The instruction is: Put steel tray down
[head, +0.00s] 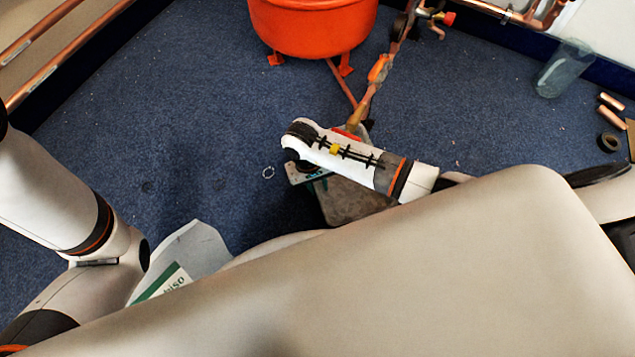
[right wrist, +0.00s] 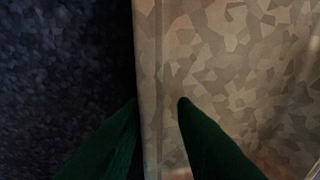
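The steel tray (head: 350,203) is a grey metal vessel below my right arm in the middle of the head view. Part of it is hidden by my arm. Its mottled, galvanised surface fills the right half of the right wrist view (right wrist: 235,60). My right gripper (right wrist: 159,104) has its two dark green fingers on either side of the tray's edge. The left finger lies along the outer side and the right finger over the inner side. I cannot tell whether both fingers press on the metal. My left gripper is out of view.
Blue carpet (head: 180,140) is clear left of the tray. An orange tub on legs (head: 312,25) stands behind. A white bag with a green label (head: 195,250) lies near my left arm. A clear container (head: 563,70), copper pieces (head: 611,101) and a black roll (head: 608,142) lie at right.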

